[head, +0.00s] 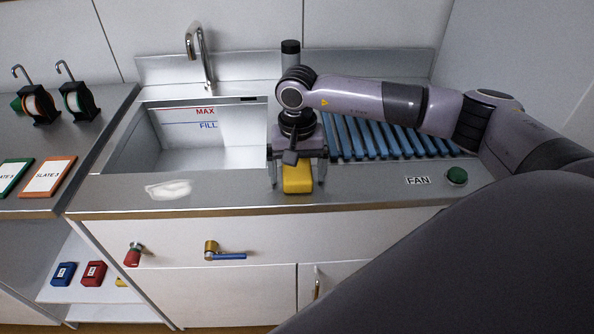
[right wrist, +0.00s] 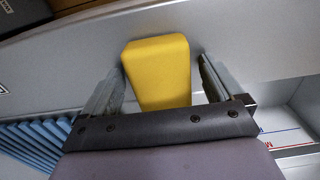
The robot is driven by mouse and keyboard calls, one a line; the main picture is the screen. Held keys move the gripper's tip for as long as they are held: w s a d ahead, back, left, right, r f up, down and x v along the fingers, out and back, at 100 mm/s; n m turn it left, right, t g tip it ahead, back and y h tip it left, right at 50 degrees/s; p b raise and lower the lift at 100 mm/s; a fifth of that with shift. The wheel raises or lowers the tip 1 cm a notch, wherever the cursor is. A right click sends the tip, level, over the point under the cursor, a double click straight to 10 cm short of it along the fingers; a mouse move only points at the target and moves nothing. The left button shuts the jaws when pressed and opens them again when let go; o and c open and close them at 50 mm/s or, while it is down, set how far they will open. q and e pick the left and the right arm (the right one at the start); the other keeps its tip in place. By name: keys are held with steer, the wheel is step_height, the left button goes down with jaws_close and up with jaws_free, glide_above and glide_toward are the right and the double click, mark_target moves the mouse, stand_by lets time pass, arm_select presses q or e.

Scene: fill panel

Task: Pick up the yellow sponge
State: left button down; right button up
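The yellow sponge (head: 297,179) lies on the steel counter, at the front right of the sink in the head view. My right gripper (head: 298,183) is above it, pointing down, with one finger on each side. In the right wrist view, the sponge (right wrist: 158,68) sits between the two fingers of the right gripper (right wrist: 160,75). The fingers are spread wide, with a visible gap on each side of the sponge. The gripper's body hides part of the sponge's far end. My left gripper is not in view.
The sink (head: 210,150) lies left of the gripper, with a tap (head: 200,55) behind. A whitish patch (head: 168,189) marks the front counter.

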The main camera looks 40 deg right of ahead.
mark_target(297, 170)
steer(key=c, duration=0.8)
steer(key=shift+r, duration=0.15)
steer(key=shift+c, duration=0.2)
step_height(297, 170, up, 20)
steer(key=shift+b, duration=0.35)
steer(key=o, duration=0.3)
steer(key=shift+f, duration=0.2)
steer(key=shift+c, duration=1.2)
